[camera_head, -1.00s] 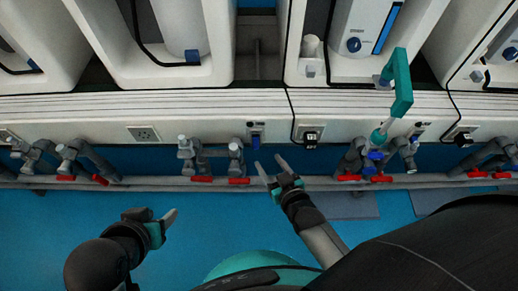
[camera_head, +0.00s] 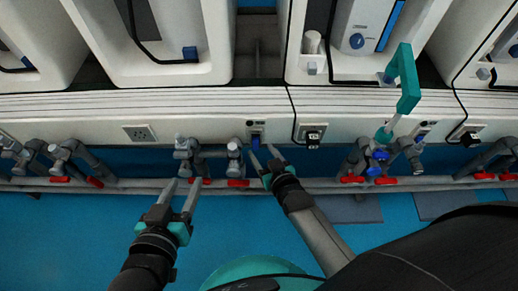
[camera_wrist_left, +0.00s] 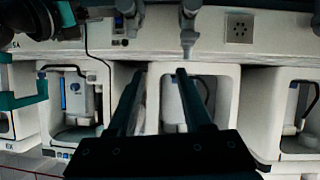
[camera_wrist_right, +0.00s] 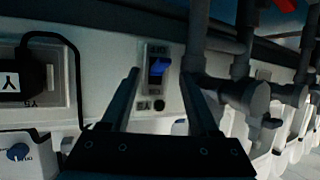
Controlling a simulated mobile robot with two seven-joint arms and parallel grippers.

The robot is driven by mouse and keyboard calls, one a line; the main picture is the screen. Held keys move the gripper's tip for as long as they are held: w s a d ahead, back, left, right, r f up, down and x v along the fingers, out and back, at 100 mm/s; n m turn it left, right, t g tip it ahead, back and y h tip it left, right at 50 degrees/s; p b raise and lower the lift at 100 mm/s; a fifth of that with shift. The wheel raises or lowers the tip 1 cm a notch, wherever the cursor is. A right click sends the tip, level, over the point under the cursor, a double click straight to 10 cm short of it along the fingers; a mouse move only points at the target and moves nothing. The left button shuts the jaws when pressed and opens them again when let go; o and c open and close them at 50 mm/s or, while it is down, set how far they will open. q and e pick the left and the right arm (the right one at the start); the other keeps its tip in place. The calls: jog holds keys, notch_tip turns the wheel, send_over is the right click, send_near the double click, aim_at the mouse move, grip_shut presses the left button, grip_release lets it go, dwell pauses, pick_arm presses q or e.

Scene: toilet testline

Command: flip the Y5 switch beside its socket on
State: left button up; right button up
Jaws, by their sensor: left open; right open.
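The Y5 switch is a small blue rocker on a grey plate (camera_wrist_right: 158,68), seen between my right fingertips in the right wrist view. It also shows in the head view (camera_head: 255,141). Its socket holds a black plug (camera_wrist_right: 18,80) marked Y, with Y5 on the plate; this plug also shows right of the switch in the head view (camera_head: 311,136). My right gripper (camera_head: 262,153) is open and empty, its tips just below the switch in the head view; I cannot tell whether they touch. My left gripper (camera_head: 183,184) is open and empty, left of it near the pipes.
Grey pipes with red-handled valves (camera_head: 237,183) run along the wall below the panel. A teal handle (camera_head: 404,80) stands out at the right. A plain socket (camera_head: 139,133) is at the left. White toilet bays (camera_head: 150,75) line the top.

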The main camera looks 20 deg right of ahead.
aim_at(256, 145)
jog(key=shift+b+x, duration=0.5)
jog(key=shift+x, duration=0.45)
pick_arm(q)
jog(key=shift+s+d+r+t+h+b, duration=0.15)
jog(key=shift+d+r+t+h, duration=0.2)
jog(key=shift+d+r+t, duration=0.35)
jog(key=shift+s+d+r+t+h+b, duration=0.15)
jog(key=shift+d+r+t+h, duration=0.2)
jog(key=shift+t, duration=0.55)
pick_arm(e)
jog(key=shift+w+f, duration=0.2)
jog(key=shift+w, duration=0.25)
pick_arm(q)
jog(key=shift+d+f+n, duration=0.1)
jog(key=shift+n, duration=0.2)
pick_arm(e)
grip_shut()
